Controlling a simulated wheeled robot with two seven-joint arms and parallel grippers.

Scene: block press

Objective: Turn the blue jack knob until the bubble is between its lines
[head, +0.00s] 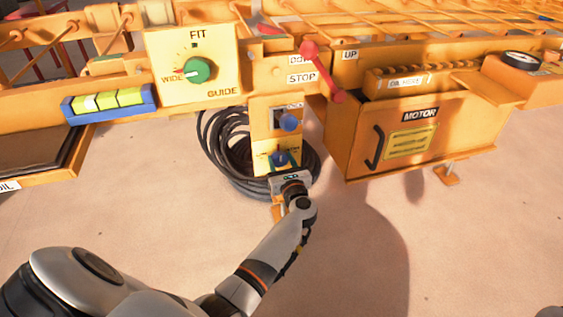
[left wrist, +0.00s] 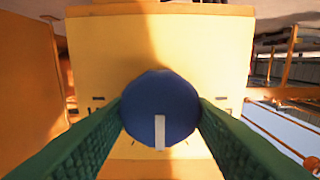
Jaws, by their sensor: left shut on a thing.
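The blue jack knob (left wrist: 160,105) sits between the two green finger pads of my left gripper (left wrist: 162,125) in the left wrist view. The pads touch it on both sides, and its white mark points down in that view. In the head view the knob (head: 280,158) is low on the yellow jack post, with my left gripper (head: 284,172) at it. The level vial (head: 108,100) is yellow-green in a blue holder on the beam at left. Its dark lines show, but the bubble is too small to place for certain. My right gripper is not in view.
A second blue knob (head: 290,122) is just above on the same post. Black cable (head: 228,150) is coiled behind the post. The orange motor box (head: 400,130) stands to the right, with a red lever (head: 322,72) beside it. The floor in front is clear.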

